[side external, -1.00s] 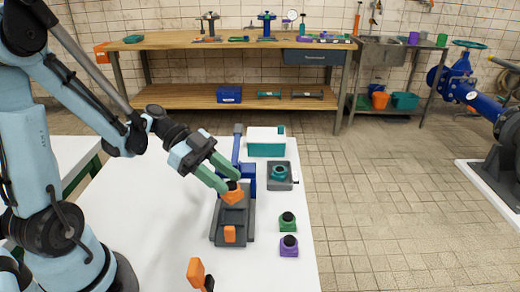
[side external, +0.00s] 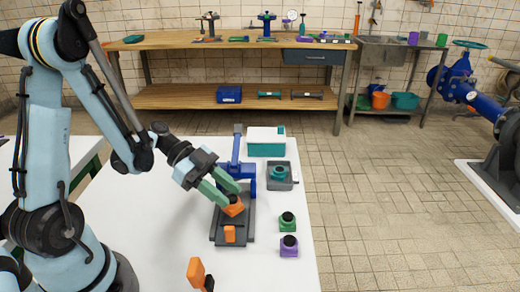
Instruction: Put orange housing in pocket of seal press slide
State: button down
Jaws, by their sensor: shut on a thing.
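The orange housing (side external: 234,210) with a dark top is held between the green fingers of my gripper (side external: 230,198). It is over the middle of the grey seal press slide (side external: 218,224), in front of the blue press frame (side external: 238,171). The fingers and the housing hide the pocket, so I cannot tell whether the housing rests in it or is just above it. An orange block (side external: 229,234) is at the front end of the slide.
A green housing (side external: 287,222) and a purple housing (side external: 289,246) stand to the right. A grey tray (side external: 291,185) with a teal part and a teal-and-white box (side external: 266,142) are behind. An orange-handled object (side external: 196,272) is at the front. The table's right edge is close.

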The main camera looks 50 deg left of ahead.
jog(key=shift+f, duration=0.65)
jog(key=c, duration=0.7)
grip_release()
jog(key=shift+r, duration=0.1)
jog(key=shift+r, duration=0.25)
jog(key=r+v, duration=0.1)
jog(key=v, duration=0.6)
jog(key=d+r+n+t+y, duration=0.3)
jog(key=d+n+y, duration=0.2)
jog(key=n+y, duration=0.6)
jog(key=n, duration=0.3)
jog(key=shift+w+r+y, duration=0.25)
jog(key=shift+r+y, duration=0.1)
jog(key=shift+y, duration=0.05)
